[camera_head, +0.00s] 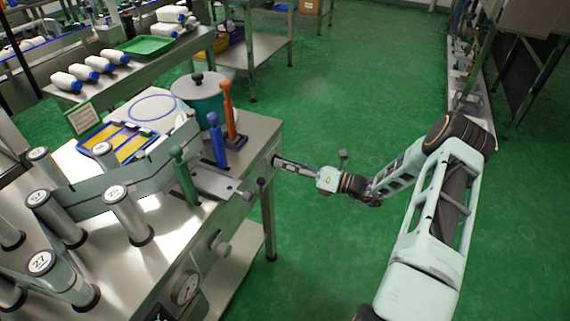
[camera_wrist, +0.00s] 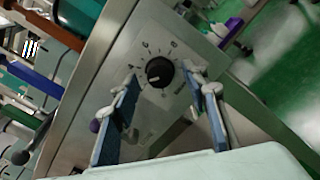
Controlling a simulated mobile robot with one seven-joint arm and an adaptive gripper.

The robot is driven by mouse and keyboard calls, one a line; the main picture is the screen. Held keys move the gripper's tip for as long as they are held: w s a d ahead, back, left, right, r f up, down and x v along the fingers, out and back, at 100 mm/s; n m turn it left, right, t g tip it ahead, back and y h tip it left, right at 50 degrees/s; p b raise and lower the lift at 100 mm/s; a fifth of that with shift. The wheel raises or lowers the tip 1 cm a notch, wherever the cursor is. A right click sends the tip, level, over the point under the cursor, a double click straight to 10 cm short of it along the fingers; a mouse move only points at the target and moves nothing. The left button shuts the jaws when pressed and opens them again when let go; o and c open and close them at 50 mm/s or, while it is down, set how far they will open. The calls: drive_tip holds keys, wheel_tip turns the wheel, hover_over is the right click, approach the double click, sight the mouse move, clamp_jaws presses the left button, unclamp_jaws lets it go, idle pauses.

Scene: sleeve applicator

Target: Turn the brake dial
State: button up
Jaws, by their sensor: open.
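The dial is a round black knob (camera_wrist: 159,72) with a light pointer mark, on a pale plate with printed marks around it. In the wrist view it sits between the tips of my gripper (camera_wrist: 163,84), whose blue-padded fingers are apart, one on each side. I cannot tell whether either finger touches the knob. In the head view my gripper (camera_head: 280,163) is at the right end of the metal bench (camera_head: 262,130). The dial is hidden there.
Orange (camera_head: 229,112), blue (camera_head: 216,140) and green (camera_head: 183,175) handles stand on the bench near its right end. Green floor (camera_head: 330,110) is clear behind my arm.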

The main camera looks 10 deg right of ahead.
drive_tip(key=v, duration=1.1)
drive_tip(key=shift+s+d, duration=0.15)
drive_tip(key=shift+d, duration=0.05)
